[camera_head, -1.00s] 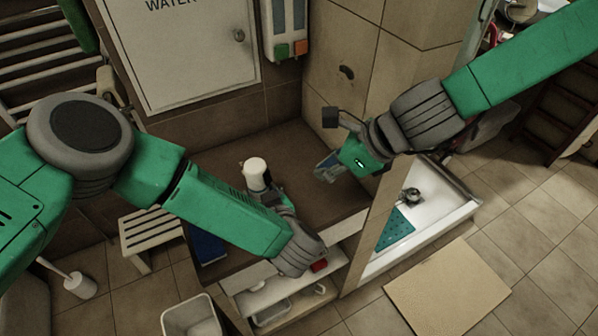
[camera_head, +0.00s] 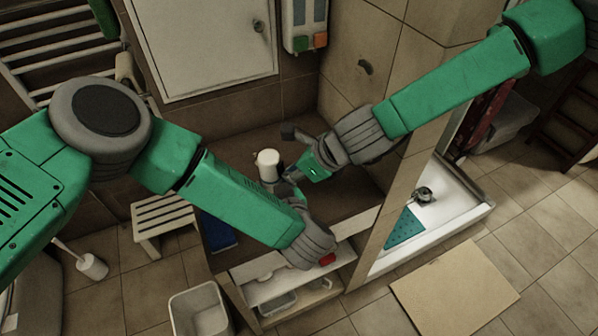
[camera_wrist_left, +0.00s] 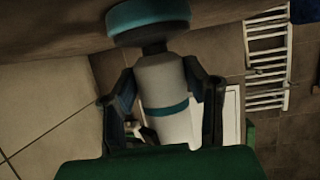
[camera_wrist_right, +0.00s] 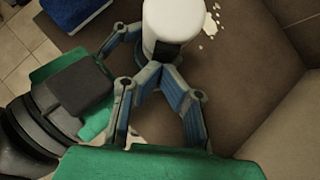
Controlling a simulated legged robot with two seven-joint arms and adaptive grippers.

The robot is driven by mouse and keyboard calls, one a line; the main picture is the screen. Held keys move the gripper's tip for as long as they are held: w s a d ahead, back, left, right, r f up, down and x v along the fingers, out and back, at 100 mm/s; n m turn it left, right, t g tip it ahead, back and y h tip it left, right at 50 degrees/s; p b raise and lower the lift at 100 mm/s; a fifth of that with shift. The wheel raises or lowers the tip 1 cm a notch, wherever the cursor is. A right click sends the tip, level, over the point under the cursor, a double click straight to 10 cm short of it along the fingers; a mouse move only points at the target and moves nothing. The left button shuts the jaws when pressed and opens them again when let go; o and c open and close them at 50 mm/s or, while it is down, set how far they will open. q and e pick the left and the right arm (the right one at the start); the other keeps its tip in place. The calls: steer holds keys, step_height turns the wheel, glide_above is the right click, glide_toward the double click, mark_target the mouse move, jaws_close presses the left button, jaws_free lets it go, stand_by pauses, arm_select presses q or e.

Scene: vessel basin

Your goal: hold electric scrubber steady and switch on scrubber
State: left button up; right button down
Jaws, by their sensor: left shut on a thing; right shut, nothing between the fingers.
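The electric scrubber (camera_head: 267,160) stands upright over the brown ledge, white handle end up. In the left wrist view its white body (camera_wrist_left: 160,75) has a teal band, and its teal brush head (camera_wrist_left: 150,16) is at the brown surface; contact is unclear. My left gripper (camera_head: 284,184) is shut around the body, with a finger on each side in the left wrist view (camera_wrist_left: 160,88). My right gripper (camera_head: 297,172) is beside the scrubber, fingertips together and empty. In the right wrist view its tips (camera_wrist_right: 150,74) appear close below the handle (camera_wrist_right: 172,28); touching is unclear. No switch is discernible.
The brown ledge (camera_head: 345,195) has free room behind the scrubber and white spots (camera_wrist_right: 210,20) near it. A blue folded item (camera_head: 217,235) lies at its left end. A tiled partition (camera_head: 385,215) borders the white shower tray (camera_head: 445,222) on the right.

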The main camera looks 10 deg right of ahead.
arm_select(q)
steer(key=shift+d, duration=0.1)
arm_select(e)
steer(key=shift+w+f, duration=0.1)
stand_by(0.4)
steer(key=shift+a+r, duration=0.1)
steer(key=shift+r, duration=0.8)
steer(key=s+d+f+v, duration=0.1)
steer(key=d+v, duration=0.1)
steer(key=v, duration=1)
steer(key=shift+s, duration=0.2)
